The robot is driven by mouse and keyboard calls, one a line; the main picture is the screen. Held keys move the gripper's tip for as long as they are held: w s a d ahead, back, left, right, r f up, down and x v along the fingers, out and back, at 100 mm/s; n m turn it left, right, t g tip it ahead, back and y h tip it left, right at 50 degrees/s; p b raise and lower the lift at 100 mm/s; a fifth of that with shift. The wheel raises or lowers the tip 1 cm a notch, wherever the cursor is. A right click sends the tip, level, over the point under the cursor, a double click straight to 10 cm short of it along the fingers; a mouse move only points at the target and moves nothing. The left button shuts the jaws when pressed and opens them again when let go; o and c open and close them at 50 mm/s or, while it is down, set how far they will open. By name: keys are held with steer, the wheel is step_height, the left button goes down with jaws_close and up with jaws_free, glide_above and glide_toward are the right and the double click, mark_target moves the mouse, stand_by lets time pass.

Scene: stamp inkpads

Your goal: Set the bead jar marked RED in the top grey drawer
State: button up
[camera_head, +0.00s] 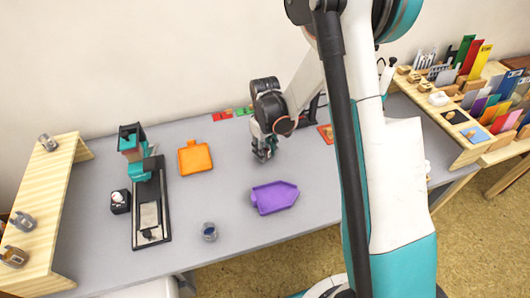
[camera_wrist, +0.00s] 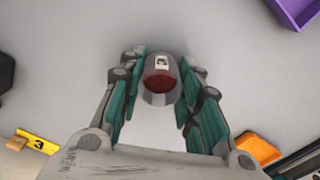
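A small clear jar with dark red contents and a white label (camera_wrist: 160,84) sits between my fingertips in the wrist view; its marking is too small to read. The teal pads of my gripper (camera_wrist: 162,75) lie close against both sides of it, and the gripper looks closed on it. In the head view my gripper (camera_head: 263,153) points down over the back middle of the grey table, and the jar is hard to make out there. No grey drawer shows clearly; a pale cabinet-like body (camera_head: 155,291) is partly cut off below the table's front edge.
A purple tray (camera_head: 274,197), an orange tray (camera_head: 195,158), a jar with dark blue contents (camera_head: 209,232) and a teal-black stand (camera_head: 150,205) occupy the table (camera_head: 240,245). A wooden rack (camera_head: 445,125) stands at right.

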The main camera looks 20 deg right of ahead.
mark_target(265, 147)
steer(key=shift+c, duration=0.6)
step_height(265, 147, up, 20)
steer(key=p, duration=0.7)
steer(key=shift+f, duration=0.1)
